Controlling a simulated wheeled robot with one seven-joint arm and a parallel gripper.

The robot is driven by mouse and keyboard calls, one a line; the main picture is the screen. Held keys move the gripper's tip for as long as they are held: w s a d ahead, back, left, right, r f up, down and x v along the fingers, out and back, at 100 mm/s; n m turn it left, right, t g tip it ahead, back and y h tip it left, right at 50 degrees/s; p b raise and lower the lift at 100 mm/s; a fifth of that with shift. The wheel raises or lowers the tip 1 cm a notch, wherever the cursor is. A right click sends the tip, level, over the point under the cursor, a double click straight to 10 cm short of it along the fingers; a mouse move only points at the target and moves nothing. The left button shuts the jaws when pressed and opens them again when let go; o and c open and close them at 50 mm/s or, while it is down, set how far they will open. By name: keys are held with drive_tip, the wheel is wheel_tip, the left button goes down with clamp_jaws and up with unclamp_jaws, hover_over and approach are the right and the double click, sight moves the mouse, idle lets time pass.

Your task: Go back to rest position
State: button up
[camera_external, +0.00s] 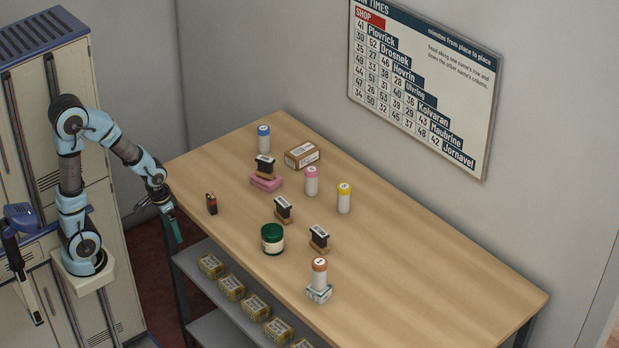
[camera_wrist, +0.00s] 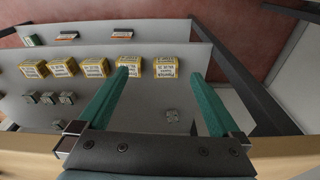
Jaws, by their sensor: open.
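My gripper (camera_external: 176,228) hangs beside the near left edge of the wooden counter (camera_external: 430,268), pointing down, apart from the things on the top. In the wrist view my gripper (camera_wrist: 160,103) shows two green fingers spread wide with nothing held between them. Behind the fingers are the grey shelves (camera_wrist: 187,65) under the counter. A yellow labelled box (camera_wrist: 166,67) shows between the fingertips but lies farther off on the shelf. My arm is bent and reaches from its mount on the left toward the counter's corner.
On the counter stand a dark red-marked item (camera_external: 212,204), a green jar (camera_external: 272,239), several capped bottles, stamps and a brown box (camera_external: 302,154). An orange-capped bottle (camera_external: 319,273) stands on a small box. Lockers (camera_external: 105,200) are behind my arm. The counter's right end is clear.

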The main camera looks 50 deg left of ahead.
wheel_tip(320, 180, up, 12)
drive_tip(key=p, duration=1.2)
drive_tip(key=shift+p, duration=0.4)
